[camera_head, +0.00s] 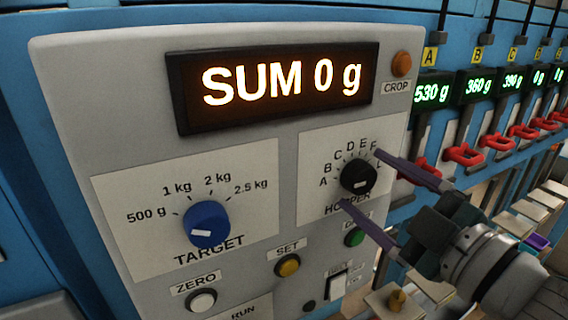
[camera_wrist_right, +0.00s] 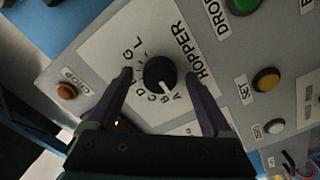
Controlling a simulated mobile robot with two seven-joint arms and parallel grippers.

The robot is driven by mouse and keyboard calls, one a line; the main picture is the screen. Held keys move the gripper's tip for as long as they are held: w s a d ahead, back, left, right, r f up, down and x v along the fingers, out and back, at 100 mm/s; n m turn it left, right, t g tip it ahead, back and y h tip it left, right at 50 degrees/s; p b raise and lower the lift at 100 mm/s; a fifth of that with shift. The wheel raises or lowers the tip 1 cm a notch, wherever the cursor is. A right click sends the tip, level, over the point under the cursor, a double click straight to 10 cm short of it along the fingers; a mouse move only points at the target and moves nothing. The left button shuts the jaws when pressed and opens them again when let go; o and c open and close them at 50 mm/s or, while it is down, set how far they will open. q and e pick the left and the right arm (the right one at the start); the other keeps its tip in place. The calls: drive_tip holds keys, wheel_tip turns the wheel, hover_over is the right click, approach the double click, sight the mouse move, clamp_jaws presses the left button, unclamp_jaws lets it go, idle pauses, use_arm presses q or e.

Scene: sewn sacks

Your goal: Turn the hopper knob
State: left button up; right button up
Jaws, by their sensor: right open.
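The hopper knob (camera_head: 357,178) is a round black knob with a white mark, on a white plate marked HOPPER with letters in an arc around it. In the right wrist view the knob (camera_wrist_right: 160,74) sits between my fingers, its mark toward the A and B letters. My right gripper (camera_head: 362,180) is open, with one purple finger on each side of the knob; it also shows in the right wrist view (camera_wrist_right: 160,76). I cannot tell whether the fingers touch the knob. My left gripper is not in view.
The blue target knob (camera_head: 206,224) is at left on the same grey panel. A display (camera_head: 280,84) above reads SUM 0 g. A yellow SET button (camera_head: 288,266) and a green button (camera_head: 354,237) lie below. Red handles (camera_head: 464,155) line the right side.

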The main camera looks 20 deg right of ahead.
drive_tip(key=s+b, duration=0.3)
drive_tip(key=s, duration=0.7)
drive_tip(key=shift+d+b, duration=0.35)
drive_tip(key=shift+d, duration=0.05)
drive_tip(key=shift+w, duration=0.1)
